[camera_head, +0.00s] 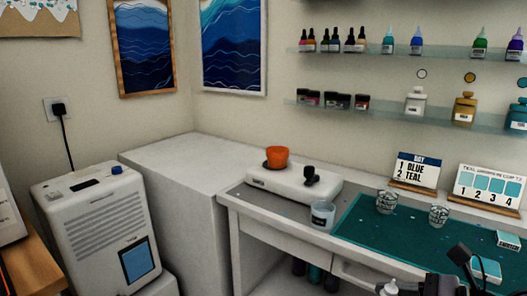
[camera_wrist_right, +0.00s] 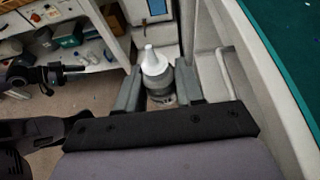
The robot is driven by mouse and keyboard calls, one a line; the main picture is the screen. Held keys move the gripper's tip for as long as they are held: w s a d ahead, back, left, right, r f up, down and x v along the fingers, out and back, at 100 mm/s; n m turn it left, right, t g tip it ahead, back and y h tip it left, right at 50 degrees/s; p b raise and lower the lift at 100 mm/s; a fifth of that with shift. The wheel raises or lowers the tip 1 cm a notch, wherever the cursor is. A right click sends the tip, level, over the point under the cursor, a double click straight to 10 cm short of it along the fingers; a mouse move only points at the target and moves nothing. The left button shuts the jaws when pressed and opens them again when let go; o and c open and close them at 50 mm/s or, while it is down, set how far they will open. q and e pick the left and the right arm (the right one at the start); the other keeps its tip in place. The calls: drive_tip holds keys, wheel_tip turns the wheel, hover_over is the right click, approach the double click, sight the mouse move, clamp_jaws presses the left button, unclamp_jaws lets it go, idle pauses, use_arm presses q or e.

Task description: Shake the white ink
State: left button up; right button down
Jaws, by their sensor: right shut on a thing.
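The white ink bottle (camera_wrist_right: 154,66), with a white cone nozzle and a paler grey lower body, is between the two grey fingers of my right gripper (camera_wrist_right: 158,88) in the right wrist view. The gripper is shut on it. Its nozzle points towards the top of that view. In the head view the bottle's white top (camera_head: 389,288) shows at the bottom edge, in front of the table. Dark parts of my right arm are beside it, and the bottle's lower part is out of frame.
The table has a teal mat (camera_head: 375,236) with two patterned cups (camera_head: 387,202) (camera_head: 438,214), and a clear cup (camera_head: 322,214) by its left edge. Shelves (camera_head: 400,52) of bottles hang behind. A white machine (camera_head: 97,230) stands left.

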drive_tip(key=shift+s+a+f, duration=0.1)
drive_tip(key=shift+s+a, duration=0.05)
drive_tip(key=shift+a, duration=0.75)
wheel_tip(320, 180, up, 6)
drive_tip(key=a+r, duration=0.1)
wheel_tip(320, 180, down, 7)
drive_tip(key=shift+s, duration=0.15)
idle(0.6)
drive_tip(key=shift+f+n, duration=0.1)
drive_tip(key=shift+n, duration=0.2)
